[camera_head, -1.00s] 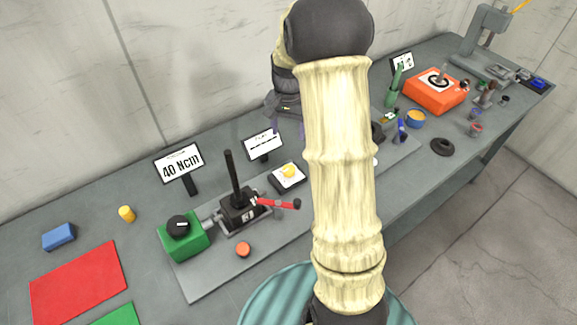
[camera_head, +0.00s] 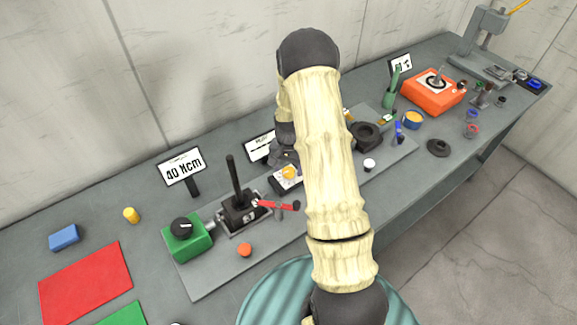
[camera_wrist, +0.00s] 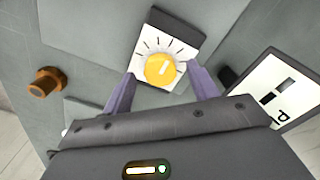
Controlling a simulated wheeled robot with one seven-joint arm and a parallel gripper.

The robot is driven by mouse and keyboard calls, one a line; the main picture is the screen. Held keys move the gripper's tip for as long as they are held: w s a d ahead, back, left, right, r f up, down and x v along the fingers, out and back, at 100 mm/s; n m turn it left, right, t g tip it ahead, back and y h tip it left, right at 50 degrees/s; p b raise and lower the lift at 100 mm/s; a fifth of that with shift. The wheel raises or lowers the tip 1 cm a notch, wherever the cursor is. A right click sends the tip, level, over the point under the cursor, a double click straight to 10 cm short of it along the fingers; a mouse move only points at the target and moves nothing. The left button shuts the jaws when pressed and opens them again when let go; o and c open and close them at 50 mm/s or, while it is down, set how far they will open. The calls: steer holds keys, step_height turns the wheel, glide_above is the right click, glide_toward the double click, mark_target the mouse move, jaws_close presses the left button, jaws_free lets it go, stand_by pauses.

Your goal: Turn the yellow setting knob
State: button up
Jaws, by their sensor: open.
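The yellow setting knob (camera_wrist: 160,69) sits on a white dial plate with black tick marks (camera_wrist: 182,48), with a pale pointer line on its top. In the head view the knob (camera_head: 289,172) shows on its plate, beside my arm. My gripper (camera_wrist: 162,82) is open in the wrist view, with one purple finger to the left and one to the right of the knob's near side. The fingertips look apart from the knob; their height above it is hard to tell. In the head view the fingers are mostly hidden by my arm.
A black lever device with a red handle (camera_head: 281,205) stands left of the knob, beside a green box with a black knob (camera_head: 187,238). Sign cards (camera_head: 181,167) stand behind. An orange box (camera_head: 433,91) is farther right. In the wrist view a sign (camera_wrist: 283,88) stands close to the right finger.

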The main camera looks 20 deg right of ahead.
steer(key=shift+f, duration=0.4)
steer(key=c, duration=1)
steer(key=shift+n+b, duration=0.3)
steer(key=shift+n, duration=0.2)
steer(key=shift+n+b, duration=0.4)
steer(key=shift+n, duration=0.5)
steer(key=shift+n+b, duration=0.4)
steer(key=shift+n, duration=1.1)
